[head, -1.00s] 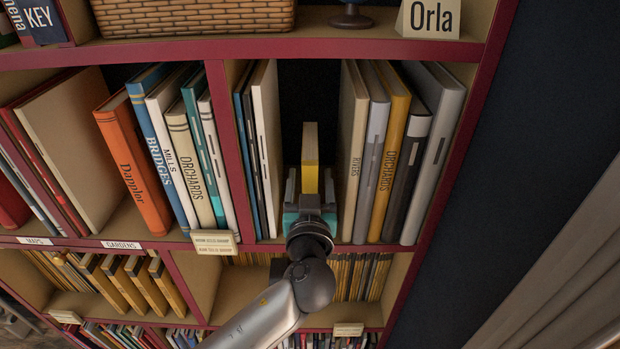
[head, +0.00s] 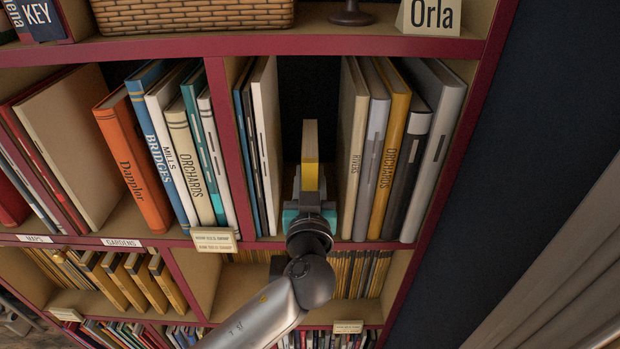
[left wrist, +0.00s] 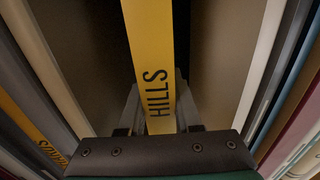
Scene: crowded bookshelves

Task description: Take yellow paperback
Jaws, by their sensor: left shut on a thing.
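The yellow paperback (head: 310,165) stands upright in a gap between books on the shelf. In the left wrist view its yellow spine (left wrist: 150,55) reads "HILLS". My left gripper (head: 310,190) is in front of the gap and shut on the lower part of the paperback. In the left wrist view the fingers (left wrist: 158,108) press on both sides of the spine. The paperback's underside is hidden by my gripper. My right gripper is in neither view.
Left of the gap stands a white book (head: 266,130); right of it is a cream book, "RIVERS" (head: 351,145). Another yellow book, "ORCHARDS" (head: 391,150), stands farther right. Red uprights and shelf edges frame the compartment. A basket (head: 195,16) is on the shelf above.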

